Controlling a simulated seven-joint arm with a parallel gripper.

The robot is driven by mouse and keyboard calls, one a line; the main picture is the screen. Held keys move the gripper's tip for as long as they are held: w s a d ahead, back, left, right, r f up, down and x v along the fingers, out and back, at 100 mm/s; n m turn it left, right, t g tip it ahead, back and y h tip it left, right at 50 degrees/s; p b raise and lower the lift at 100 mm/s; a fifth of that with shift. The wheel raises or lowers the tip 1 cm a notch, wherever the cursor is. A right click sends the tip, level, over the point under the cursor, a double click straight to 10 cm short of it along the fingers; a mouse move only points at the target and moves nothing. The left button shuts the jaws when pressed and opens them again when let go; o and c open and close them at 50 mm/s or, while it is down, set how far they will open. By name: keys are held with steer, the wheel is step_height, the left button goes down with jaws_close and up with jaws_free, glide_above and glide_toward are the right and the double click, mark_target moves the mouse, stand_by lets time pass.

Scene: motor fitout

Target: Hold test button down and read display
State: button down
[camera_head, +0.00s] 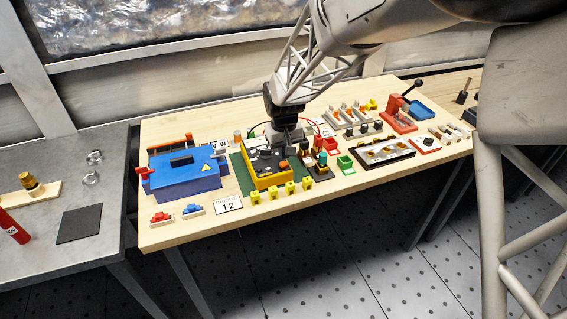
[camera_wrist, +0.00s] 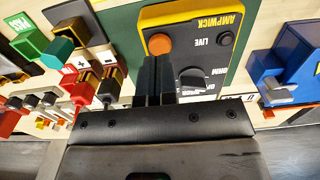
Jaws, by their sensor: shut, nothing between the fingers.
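The yellow and black tester (camera_head: 268,178) lies on a green mat (camera_head: 240,173) in the middle of the wooden bench. In the wrist view the tester (camera_wrist: 210,18) shows the words AMPWICK and LIVE, a round orange button (camera_wrist: 159,44) and a black dial knob (camera_wrist: 193,78). My gripper (camera_wrist: 157,62) is shut and empty. Its fingertips appear just short of the orange button in the wrist view; I cannot tell whether they touch the tester. In the head view my gripper (camera_head: 291,150) is over the tester's back right part. No display reading is legible.
A blue box (camera_head: 185,175) with a warning triangle stands left of the tester. Black and red probe-like parts (camera_wrist: 85,88) stand close beside my gripper. Yellow clips (camera_head: 273,194) line the tester's front. A card (camera_head: 228,204) marked 12 lies near the front edge.

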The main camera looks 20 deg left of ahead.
mark_target(284, 163)
steer(key=shift+f, duration=1.45)
stand_by(0.9)
steer(key=shift+r, duration=0.1)
stand_by(1.5)
steer(key=shift+r, duration=3.45)
steer(key=shift+d, duration=0.1)
